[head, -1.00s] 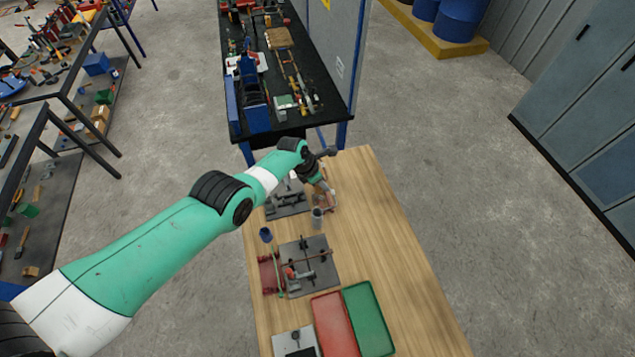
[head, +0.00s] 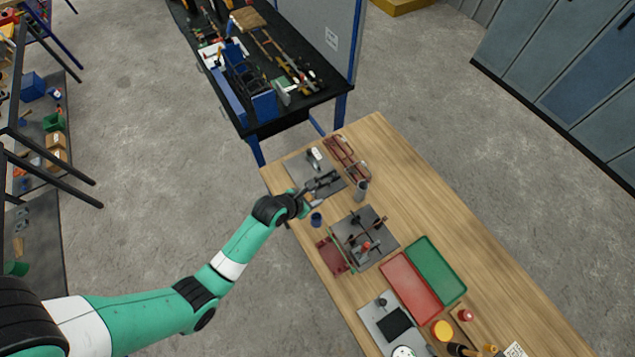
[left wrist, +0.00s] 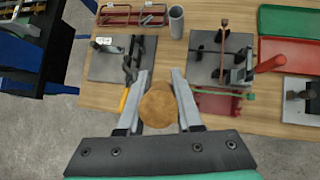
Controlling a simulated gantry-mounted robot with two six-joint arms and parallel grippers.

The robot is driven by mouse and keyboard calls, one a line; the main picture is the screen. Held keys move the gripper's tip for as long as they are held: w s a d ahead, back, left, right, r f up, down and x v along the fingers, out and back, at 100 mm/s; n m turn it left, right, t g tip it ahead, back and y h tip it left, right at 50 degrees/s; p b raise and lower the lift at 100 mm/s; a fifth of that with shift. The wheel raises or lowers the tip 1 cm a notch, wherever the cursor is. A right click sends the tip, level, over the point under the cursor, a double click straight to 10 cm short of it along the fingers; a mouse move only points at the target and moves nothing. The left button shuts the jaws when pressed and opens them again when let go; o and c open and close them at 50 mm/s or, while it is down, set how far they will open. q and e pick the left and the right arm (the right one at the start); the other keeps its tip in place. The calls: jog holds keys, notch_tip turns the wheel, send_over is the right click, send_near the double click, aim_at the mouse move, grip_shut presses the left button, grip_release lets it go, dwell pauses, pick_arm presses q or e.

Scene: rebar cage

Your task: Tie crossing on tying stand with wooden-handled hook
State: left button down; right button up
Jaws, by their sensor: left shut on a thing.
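The tying stand (head: 385,248) is a dark grey plate with posts and crossing bars on the wooden table; it also shows in the left wrist view (left wrist: 203,75). Its crossing is too small to judge in the head view. My left gripper (head: 312,191) is over the table's left edge, beyond the stand and apart from it. In the left wrist view its fingers (left wrist: 159,84) are shut on a round wooden handle (left wrist: 159,106), seen end-on. This looks like the wooden-handled hook; its metal part is hidden. My right gripper is not in view.
A grey cylinder (head: 362,191), a second grey plate (head: 301,166) and a reddish rebar cage (head: 346,158) are farther back. Red (head: 411,288) and green (head: 436,270) trays lie right of the stand. The table's right side is clear.

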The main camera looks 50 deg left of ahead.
pick_arm(q)
jog(key=shift+s+r, duration=0.3)
jog(key=shift+s, duration=0.2)
jog(key=shift+w+d, duration=0.2)
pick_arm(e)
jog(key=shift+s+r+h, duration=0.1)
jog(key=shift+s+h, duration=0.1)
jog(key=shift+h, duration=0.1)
pick_arm(q)
notch_tip(320, 180, down, 7)
jog(key=b, duration=0.5)
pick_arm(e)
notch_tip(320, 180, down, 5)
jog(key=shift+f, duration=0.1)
pick_arm(q)
jog(key=shift+r, duration=0.15)
